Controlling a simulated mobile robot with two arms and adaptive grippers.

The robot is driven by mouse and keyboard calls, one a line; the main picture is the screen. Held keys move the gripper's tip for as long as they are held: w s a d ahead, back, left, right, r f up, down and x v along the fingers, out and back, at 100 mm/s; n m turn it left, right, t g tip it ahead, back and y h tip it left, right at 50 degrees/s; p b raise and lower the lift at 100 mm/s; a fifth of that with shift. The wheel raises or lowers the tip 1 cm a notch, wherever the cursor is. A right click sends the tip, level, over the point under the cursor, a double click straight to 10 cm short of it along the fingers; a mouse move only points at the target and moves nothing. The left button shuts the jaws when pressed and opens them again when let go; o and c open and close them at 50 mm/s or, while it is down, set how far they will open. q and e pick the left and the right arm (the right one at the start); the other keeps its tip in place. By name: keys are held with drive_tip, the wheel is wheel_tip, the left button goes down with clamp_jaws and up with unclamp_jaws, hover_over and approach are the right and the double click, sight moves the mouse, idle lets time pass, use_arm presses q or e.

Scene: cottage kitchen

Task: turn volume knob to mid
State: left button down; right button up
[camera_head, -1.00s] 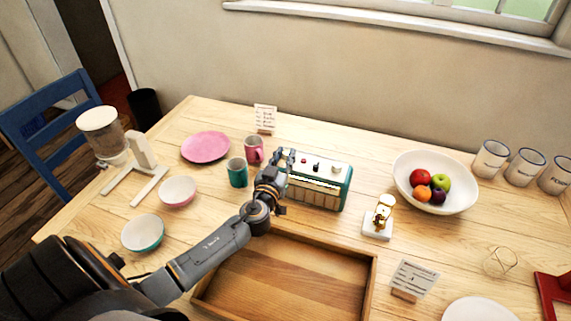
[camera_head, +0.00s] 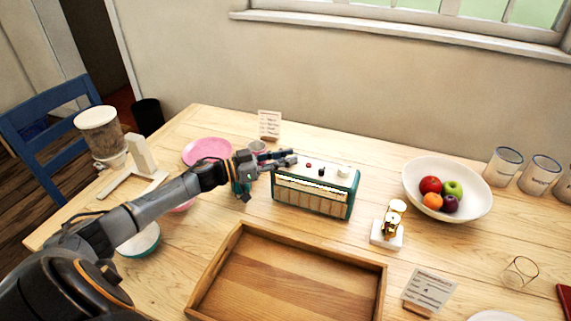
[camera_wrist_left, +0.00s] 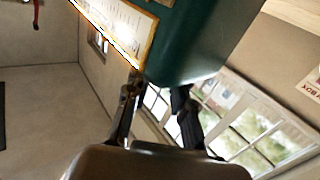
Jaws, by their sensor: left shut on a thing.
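The teal radio (camera_head: 313,198) with a cream front stands on the table behind the wooden tray. Its top carries a red button (camera_head: 308,165), a black knob (camera_head: 321,171) and a white knob (camera_head: 344,171). My left gripper (camera_head: 287,159) reaches in from the left at the left end of the radio's top. It is shut on what seems to be the volume knob there, which the fingers hide. In the left wrist view the radio's teal body (camera_wrist_left: 205,40) fills the upper middle, and both fingers (camera_wrist_left: 157,95) reach up to it. My right gripper is not in view.
The wooden tray (camera_head: 238,232) lies in front of the radio. A gold-and-white figure (camera_head: 388,232) stands to its right, with the fruit bowl (camera_head: 480,207) beyond. A mug (camera_head: 257,147) and a pink plate (camera_head: 205,150) are near my left wrist. A card (camera_head: 269,125) stands behind.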

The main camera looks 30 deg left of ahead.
use_arm(q)
drive_tip(key=shift+w+a+f+m+g+h+b, duration=0.1)
drive_tip(key=shift+a+m+g+h+b, duration=0.05)
drive_tip(key=shift+m+g+h+b, duration=0.95)
drive_tip(key=c, duration=1.1)
unclamp_jaws()
drive_tip(key=v, duration=1.2)
drive_tip(key=shift+f, duration=0.1)
drive_tip(key=shift+w, duration=0.1)
